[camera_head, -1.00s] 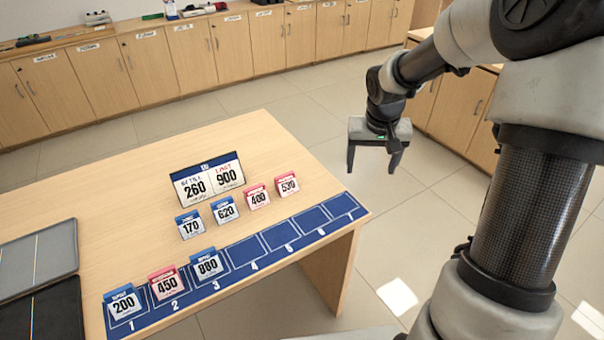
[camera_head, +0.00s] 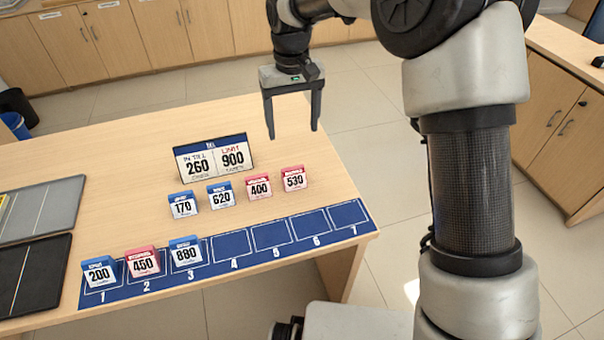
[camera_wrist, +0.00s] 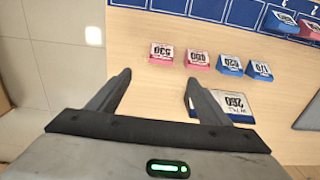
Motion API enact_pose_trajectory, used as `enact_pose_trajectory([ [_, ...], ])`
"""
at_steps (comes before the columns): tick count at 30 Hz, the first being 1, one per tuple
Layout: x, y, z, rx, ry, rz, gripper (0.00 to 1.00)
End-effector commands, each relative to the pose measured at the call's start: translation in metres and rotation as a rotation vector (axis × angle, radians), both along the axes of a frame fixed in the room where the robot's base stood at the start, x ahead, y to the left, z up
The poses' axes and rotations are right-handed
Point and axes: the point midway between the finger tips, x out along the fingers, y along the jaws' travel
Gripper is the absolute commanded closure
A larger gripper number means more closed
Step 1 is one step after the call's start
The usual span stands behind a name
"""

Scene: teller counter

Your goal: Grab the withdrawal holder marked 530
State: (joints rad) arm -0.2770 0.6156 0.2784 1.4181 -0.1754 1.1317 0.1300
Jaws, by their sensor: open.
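The red-topped holder marked 530 (camera_head: 294,178) stands at the right end of a row on the wooden counter, behind the blue numbered strip. It also shows in the wrist view (camera_wrist: 161,54), upside down, ahead of the fingertips. The red holder marked 400 (camera_head: 259,187) stands close to its left, with a gap between them. My gripper (camera_head: 294,134) is open and empty, pointing down above the counter and behind the 530 holder in the head view. In the wrist view, the gripper (camera_wrist: 160,78) has both fingers apart and touches no holder.
Blue holders 620 (camera_head: 221,195) and 170 (camera_head: 183,205) continue the row leftward. A sign reading 260 and 900 (camera_head: 214,157) stands behind them. Holders 200 (camera_head: 99,272), 450 (camera_head: 143,262) and 880 (camera_head: 186,252) occupy slots 1 to 3. Slots 4 to 7 (camera_head: 272,235) are bare.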

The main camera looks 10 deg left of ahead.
Motion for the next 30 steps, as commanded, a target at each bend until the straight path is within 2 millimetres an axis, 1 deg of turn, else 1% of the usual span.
enact_pose_trajectory([
  [1, -0.001, 0.0, -0.011, -0.002, 0.004, 0.0, 0.28],
  [12, -0.001, -0.001, -0.09, -0.003, 0.003, -0.001, 0.28],
  [16, -0.001, -0.001, -0.109, -0.002, 0.002, -0.001, 0.28],
  [23, -0.001, -0.001, -0.12, 0.0, 0.001, -0.001, 0.28],
  [25, -0.002, -0.001, -0.126, -0.002, 0.001, -0.001, 0.28],
  [30, -0.006, 0.0, -0.153, -0.003, 0.003, -0.001, 0.28],
])
